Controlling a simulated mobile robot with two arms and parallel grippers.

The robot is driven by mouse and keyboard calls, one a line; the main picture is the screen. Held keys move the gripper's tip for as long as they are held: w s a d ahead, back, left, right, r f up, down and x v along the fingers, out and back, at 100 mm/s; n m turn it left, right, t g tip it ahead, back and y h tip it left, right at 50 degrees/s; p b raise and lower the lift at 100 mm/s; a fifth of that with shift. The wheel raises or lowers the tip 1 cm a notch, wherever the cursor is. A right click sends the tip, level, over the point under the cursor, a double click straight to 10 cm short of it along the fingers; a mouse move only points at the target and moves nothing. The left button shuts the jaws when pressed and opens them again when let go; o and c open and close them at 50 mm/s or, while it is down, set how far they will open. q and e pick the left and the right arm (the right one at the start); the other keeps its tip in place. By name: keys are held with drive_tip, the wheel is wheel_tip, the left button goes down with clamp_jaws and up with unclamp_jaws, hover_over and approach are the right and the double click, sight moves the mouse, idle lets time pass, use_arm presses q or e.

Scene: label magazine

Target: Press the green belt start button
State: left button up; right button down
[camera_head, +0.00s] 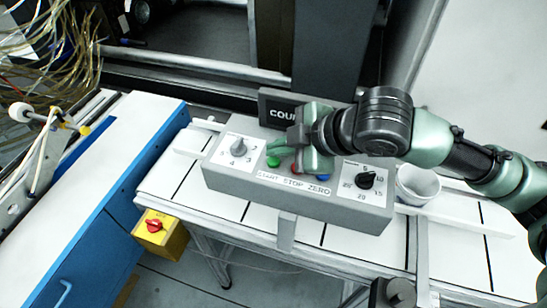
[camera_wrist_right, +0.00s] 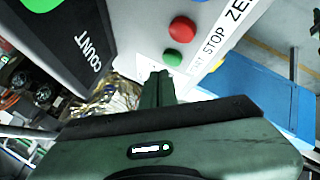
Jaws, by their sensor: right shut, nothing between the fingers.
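The green start button (camera_head: 272,161) sits on the grey control box (camera_head: 230,181), above the word START. In the right wrist view the green button (camera_wrist_right: 172,57) is just beyond my fingertips. My right gripper (camera_head: 271,148) reaches over the box from the right, its fingers shut and empty. Its shut fingers (camera_wrist_right: 158,76) point at the green button in the wrist view. The fingertips are very close to the button; I cannot tell whether they touch it. My left gripper is not in view.
A red button (camera_head: 295,169) and a blue button (camera_head: 323,177) are right of the green one. Dials (camera_head: 238,143) and (camera_head: 366,180) flank them. A COUNT display (camera_head: 279,108) stands behind. A white cup (camera_head: 416,184) is at right, a yellow box with a red knob (camera_head: 153,226) at left.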

drive_tip(key=shift+f, duration=0.3)
